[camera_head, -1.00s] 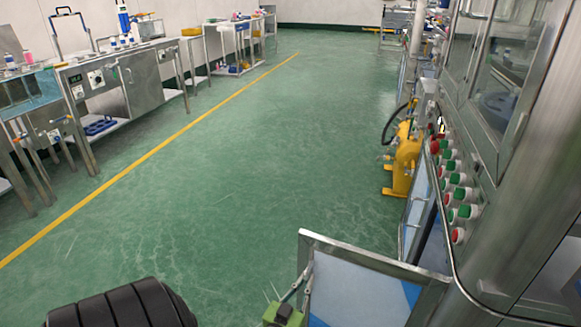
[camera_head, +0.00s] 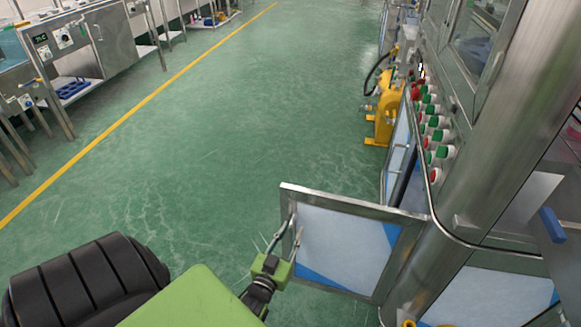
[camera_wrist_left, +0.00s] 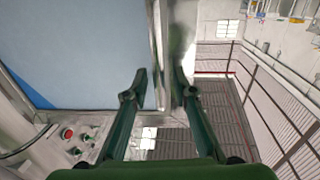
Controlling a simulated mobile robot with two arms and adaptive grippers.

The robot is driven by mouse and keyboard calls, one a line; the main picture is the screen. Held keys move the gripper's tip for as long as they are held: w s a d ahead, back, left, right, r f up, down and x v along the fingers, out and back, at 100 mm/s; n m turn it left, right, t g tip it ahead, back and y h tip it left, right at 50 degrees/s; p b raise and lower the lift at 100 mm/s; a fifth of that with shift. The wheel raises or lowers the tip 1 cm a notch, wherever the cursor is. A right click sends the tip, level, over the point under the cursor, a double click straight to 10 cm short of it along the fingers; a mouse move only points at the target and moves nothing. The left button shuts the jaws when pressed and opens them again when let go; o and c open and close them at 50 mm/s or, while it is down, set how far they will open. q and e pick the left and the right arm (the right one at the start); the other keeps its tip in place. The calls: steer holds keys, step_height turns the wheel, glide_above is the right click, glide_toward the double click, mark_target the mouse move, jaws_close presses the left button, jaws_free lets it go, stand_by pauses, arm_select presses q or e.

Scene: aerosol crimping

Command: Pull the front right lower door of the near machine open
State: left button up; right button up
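A lower door (camera_head: 345,245) of the near machine, a pale blue panel in a steel frame, stands swung out over the floor in the head view. Its right edge is by the machine's steel corner post. A bar handle (camera_head: 287,226) is near its free left edge. My left gripper (camera_head: 284,238) is at this handle, its fingers apart. In the left wrist view the door panel (camera_wrist_left: 85,45) fills the upper left, and the open fingers (camera_wrist_left: 160,82) stand either side of the door's edge strip. Contact with the handle cannot be told. My right gripper is not in view.
Another narrow door panel (camera_head: 398,150) stands out farther along the machine, beside a yellow device (camera_head: 384,115) on the floor. Red and green buttons (camera_head: 437,137) line the machine's side. The green floor (camera_head: 220,140) to the left is clear up to steel benches (camera_head: 115,40).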

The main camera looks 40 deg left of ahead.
arm_select(q)
steer(key=shift+s, duration=0.1)
steer(key=v, duration=1.1)
steer(key=shift+s+d, duration=0.15)
steer(key=shift+s, duration=0.25)
steer(key=shift+w, duration=0.1)
